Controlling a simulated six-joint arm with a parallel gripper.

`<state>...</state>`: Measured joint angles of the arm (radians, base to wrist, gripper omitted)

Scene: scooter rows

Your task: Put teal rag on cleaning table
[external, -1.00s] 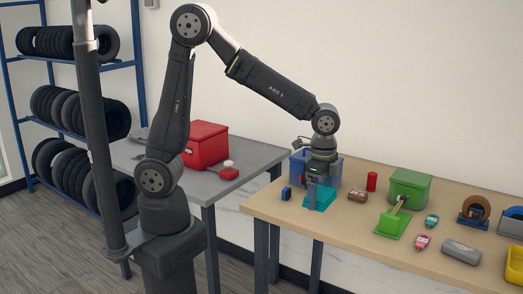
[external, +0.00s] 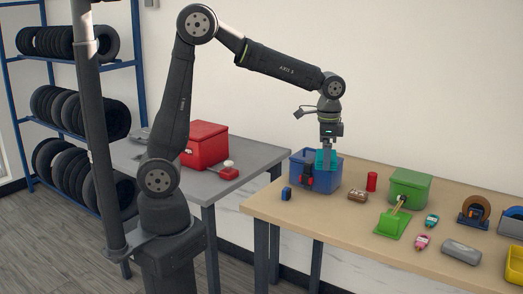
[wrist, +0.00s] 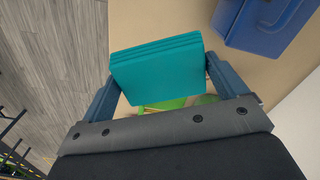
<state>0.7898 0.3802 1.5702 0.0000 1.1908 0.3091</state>
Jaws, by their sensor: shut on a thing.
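The teal rag (external: 326,158) is a folded block held above the wooden table (external: 258,207), in front of the blue box's upper part in the external view. My gripper (external: 327,166) points down and is shut on the rag. In the wrist view the rag (wrist: 158,72) sits between the two fingers of my gripper (wrist: 162,84), with its layered edge showing. A grey table (external: 235,188) stands to the left of the wooden one. I cannot tell from the pictures which table is the cleaning table.
A red box (external: 206,145) and a red brush-like item (external: 230,173) occupy the grey table.

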